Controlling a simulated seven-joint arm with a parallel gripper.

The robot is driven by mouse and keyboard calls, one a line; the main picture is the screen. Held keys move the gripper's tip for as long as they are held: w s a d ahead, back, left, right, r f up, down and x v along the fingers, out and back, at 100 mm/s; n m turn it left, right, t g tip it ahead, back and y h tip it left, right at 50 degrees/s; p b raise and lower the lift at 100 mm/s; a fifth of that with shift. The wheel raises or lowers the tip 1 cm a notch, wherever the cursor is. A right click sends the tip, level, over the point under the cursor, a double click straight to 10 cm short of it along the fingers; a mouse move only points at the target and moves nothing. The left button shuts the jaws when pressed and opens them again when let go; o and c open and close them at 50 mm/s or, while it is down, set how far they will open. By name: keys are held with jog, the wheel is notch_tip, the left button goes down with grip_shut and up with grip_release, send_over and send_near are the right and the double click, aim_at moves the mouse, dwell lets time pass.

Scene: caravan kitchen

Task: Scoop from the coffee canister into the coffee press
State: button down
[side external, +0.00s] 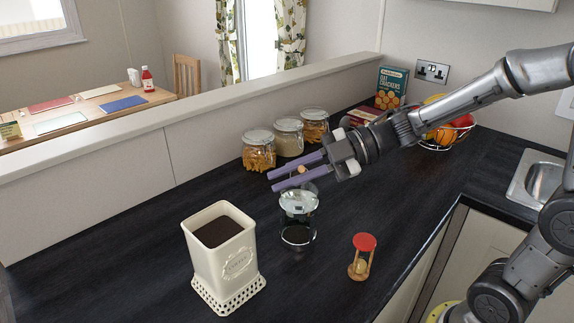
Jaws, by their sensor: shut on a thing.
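The cream coffee canister (226,268) stands open on the dark counter at the lower left, with dark brown grounds in it. The glass coffee press (299,232) stands to its right, with something dark low inside. My gripper (296,176), with purple fingers, is over the press. It is shut on a small piece with a wooden end (302,170), likely the scoop's handle. A shiny rounded metal part shows just below, at the top of the press. I cannot tell whether it is the scoop's bowl or part of the press, or what it holds.
Three glass jars (289,137) stand behind the press, along the low wall. A sand timer (362,257) with a red top stands right of the press. A fruit bowl (459,133) and a cracker box (391,87) are at the back right.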

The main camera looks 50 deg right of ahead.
notch_tip(320, 180, down, 6)
jog(key=a+n+t+h, duration=0.1)
jog(key=n+h, duration=0.2)
jog(key=n, duration=0.1)
jog(key=shift+s+t, duration=0.3)
jog(key=shift+s, duration=0.15)
jog(key=shift+a, duration=0.1)
jog(key=shift+w+f, duration=0.1)
jog(key=shift+w, duration=0.05)
dwell(1.0)
jog(key=shift+r, duration=0.2)
jog(key=w+d+r+m+y, duration=0.2)
jog(key=d+r+m+y, duration=0.1)
jog(key=r+m, duration=0.3)
jog(key=w+d+r+m+g+y, duration=0.1)
jog(key=w+d+r+m+y, duration=0.1)
jog(key=r, duration=0.7)
jog(key=shift+w+d+r+m+g+y, duration=0.25)
jog(key=shift+d+m+y, duration=0.45)
jog(key=shift+m+y, duration=0.9)
